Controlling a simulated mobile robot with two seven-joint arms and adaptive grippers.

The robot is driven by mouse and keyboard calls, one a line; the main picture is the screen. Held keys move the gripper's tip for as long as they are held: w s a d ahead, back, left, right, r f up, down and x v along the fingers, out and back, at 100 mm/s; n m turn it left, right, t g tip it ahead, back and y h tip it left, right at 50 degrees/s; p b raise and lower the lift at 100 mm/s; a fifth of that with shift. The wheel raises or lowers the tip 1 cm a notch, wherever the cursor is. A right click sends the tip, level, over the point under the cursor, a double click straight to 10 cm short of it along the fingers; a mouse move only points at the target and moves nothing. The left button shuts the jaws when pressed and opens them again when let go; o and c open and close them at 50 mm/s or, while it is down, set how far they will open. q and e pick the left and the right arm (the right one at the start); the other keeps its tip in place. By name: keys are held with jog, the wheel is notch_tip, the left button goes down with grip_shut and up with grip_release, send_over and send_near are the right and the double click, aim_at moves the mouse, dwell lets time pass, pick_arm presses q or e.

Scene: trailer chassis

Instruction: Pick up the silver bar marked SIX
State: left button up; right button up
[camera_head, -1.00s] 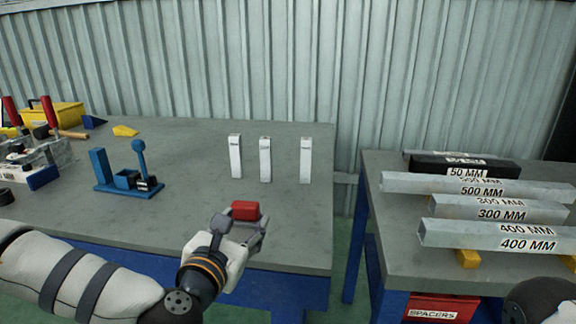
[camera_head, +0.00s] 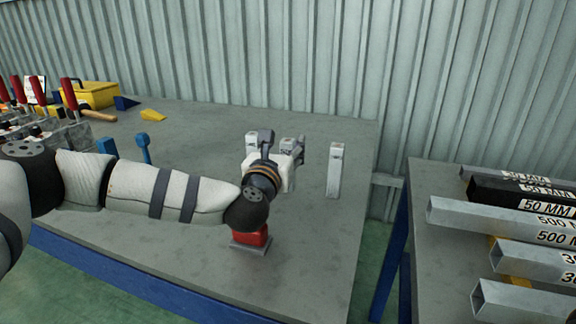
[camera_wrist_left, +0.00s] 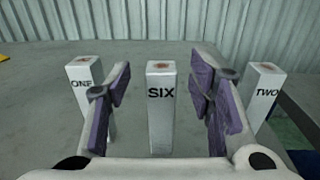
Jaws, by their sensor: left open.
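The silver bar marked SIX (camera_wrist_left: 161,110) stands upright on the grey bench, centred between the fingers in the left wrist view. In the head view its top (camera_head: 287,141) shows behind my left gripper (camera_head: 284,152). My left gripper is open, its purple-padded fingers (camera_wrist_left: 163,85) to either side of the bar, with visible gaps. Whether the pads are level with the bar in depth is hard to tell. The bar marked ONE (camera_wrist_left: 83,85) stands to the left and the bar marked TWO (camera_wrist_left: 264,92) to the right. My right gripper is out of view.
A red block (camera_head: 252,238) on a grey base sits near the bench's front edge, below my left forearm. Bar TWO also shows in the head view (camera_head: 335,172). Blue fixtures (camera_head: 143,148) and red-handled clamps (camera_head: 68,93) are at left. A second table holds long spacers (camera_head: 500,218).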

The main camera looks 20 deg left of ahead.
aim_at(286, 145)
pick_arm(q)
jog(key=w, duration=0.3)
jog(key=shift+f, duration=0.1)
grip_shut()
